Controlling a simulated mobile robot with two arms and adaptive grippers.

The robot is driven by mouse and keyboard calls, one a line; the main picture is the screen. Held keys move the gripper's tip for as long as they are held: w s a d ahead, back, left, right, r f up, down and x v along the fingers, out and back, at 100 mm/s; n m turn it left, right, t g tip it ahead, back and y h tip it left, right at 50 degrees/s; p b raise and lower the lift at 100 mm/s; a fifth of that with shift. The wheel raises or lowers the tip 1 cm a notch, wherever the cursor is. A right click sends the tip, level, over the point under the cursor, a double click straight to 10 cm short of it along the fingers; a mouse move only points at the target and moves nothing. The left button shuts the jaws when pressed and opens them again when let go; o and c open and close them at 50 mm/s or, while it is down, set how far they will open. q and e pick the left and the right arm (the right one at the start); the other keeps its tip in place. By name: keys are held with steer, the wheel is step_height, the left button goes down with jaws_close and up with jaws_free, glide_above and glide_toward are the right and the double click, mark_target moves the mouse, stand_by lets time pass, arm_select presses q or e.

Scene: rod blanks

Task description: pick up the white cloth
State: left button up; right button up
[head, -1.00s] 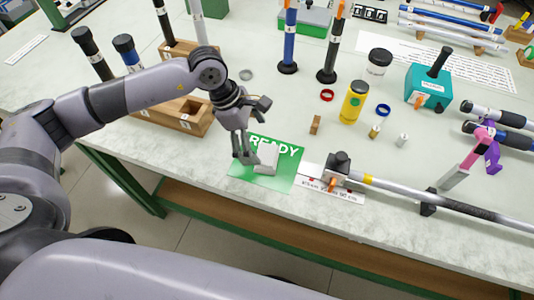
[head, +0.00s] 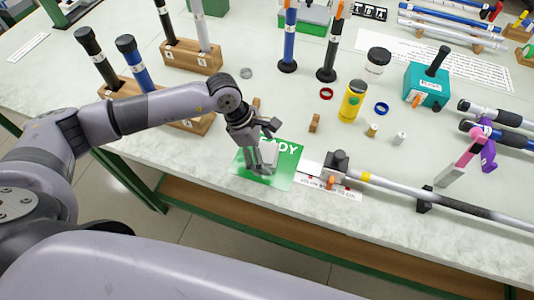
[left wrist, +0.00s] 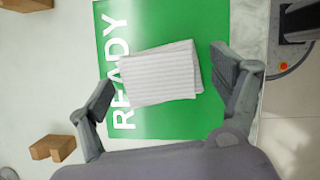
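The white cloth (left wrist: 158,74) is a folded, finely striped pad. It lies flat on the green READY mat (left wrist: 116,20) and covers part of its lettering. My left gripper (left wrist: 163,78) is open and points down at the cloth, with one finger to each side of it in the left wrist view. No contact between fingers and cloth is visible. In the head view the left gripper (head: 259,165) hangs over the mat (head: 284,175) and partly hides the cloth (head: 269,152). My right gripper is not in view.
A grey rod (head: 440,199) rests on black supports right of the mat. Wooden blocks holding upright rods (head: 193,57) stand at the back left. The table's front edge is close.

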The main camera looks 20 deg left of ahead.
mark_target(265, 152)
arm_select(q)
steer(key=c, duration=0.9)
steer(key=shift+o, duration=0.2)
steer(key=shift+r, duration=0.15)
step_height(265, 152, up, 20)
steer(key=b, duration=0.2)
steer(key=shift+b, duration=0.4)
steer(key=o, duration=0.6)
steer(key=c, duration=0.5)
